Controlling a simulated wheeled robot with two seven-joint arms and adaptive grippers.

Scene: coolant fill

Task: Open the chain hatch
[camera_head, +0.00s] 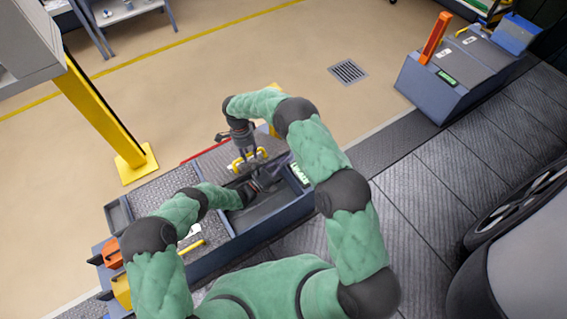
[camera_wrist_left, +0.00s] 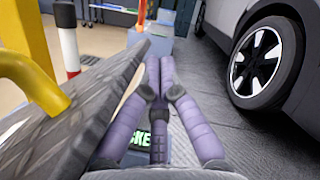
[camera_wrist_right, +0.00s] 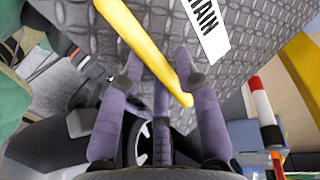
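The chain hatch is a grey tread-plate lid (camera_head: 216,162) with a yellow handle (camera_head: 262,153). It stands tilted up beside a dark open compartment. The right wrist view shows its plate (camera_wrist_right: 235,40), a label ending in "HAIN" and the handle bar (camera_wrist_right: 140,40) between my fingers. My left gripper (camera_head: 266,182) is at the compartment, on the lid's other side from the handle. In the left wrist view its fingertips (camera_wrist_left: 160,62) are together and empty, beside the lid's edge (camera_wrist_left: 125,75).
A second tread-plate lid (camera_head: 165,195) lies to the left on the same bench box. A yellow post (camera_head: 105,115) stands behind left. Another grey box (camera_head: 455,75) is at the back right. A car wheel (camera_head: 515,210) is at the right.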

